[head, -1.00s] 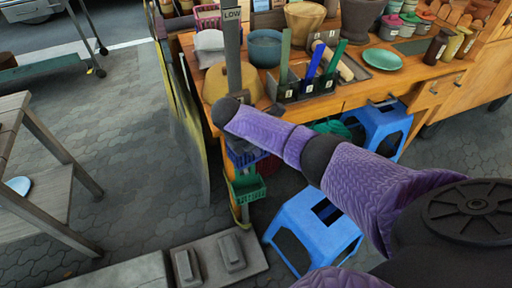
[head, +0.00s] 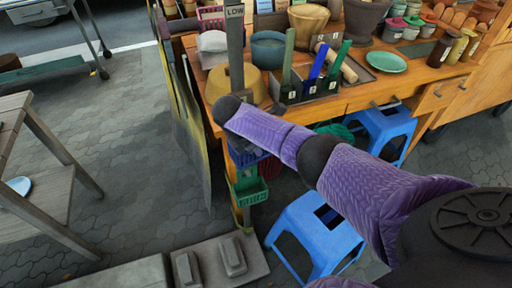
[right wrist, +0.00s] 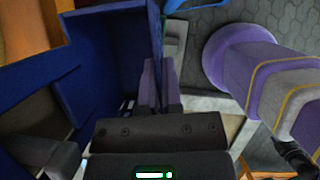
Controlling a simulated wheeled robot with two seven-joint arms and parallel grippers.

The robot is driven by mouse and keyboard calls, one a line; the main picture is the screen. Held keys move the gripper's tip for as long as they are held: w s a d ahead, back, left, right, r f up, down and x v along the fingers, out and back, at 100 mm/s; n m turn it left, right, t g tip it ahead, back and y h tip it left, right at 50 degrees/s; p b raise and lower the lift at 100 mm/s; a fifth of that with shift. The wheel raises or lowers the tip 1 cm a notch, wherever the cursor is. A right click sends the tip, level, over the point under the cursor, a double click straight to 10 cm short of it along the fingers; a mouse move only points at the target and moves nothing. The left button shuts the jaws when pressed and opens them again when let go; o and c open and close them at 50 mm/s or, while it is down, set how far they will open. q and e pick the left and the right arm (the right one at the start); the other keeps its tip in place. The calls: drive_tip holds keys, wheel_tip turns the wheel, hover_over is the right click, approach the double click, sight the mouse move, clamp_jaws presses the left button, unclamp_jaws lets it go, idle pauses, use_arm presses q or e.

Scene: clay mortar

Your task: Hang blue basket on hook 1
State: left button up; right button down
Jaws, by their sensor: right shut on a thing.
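The blue basket (right wrist: 100,60) fills the left of the right wrist view, close up, with its wall running between my fingers. My right gripper (right wrist: 158,88) is shut on that wall. In the head view, a blue basket (head: 243,158) shows partly below my purple right arm, beside the table's front left corner; the arm hides its upper part and the gripper fingers. A grey post (head: 235,50) with a "LOW" label stands at that corner. I cannot make out hook 1 or whether the basket touches it. My left gripper is not in view.
A green basket (head: 250,192) sits just below the blue one. A wooden table (head: 390,92) holds pots, jars and a divided tray (head: 310,88). Blue stools (head: 318,238) stand before and under it. Grey slabs (head: 215,265) lie on the floor.

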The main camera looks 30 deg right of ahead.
drive_tip(key=shift+w+r, duration=0.15)
drive_tip(key=shift+w, duration=0.05)
drive_tip(key=c, duration=0.8)
unclamp_jaws()
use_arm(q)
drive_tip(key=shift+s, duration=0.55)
use_arm(e)
drive_tip(key=shift+o, duration=0.4)
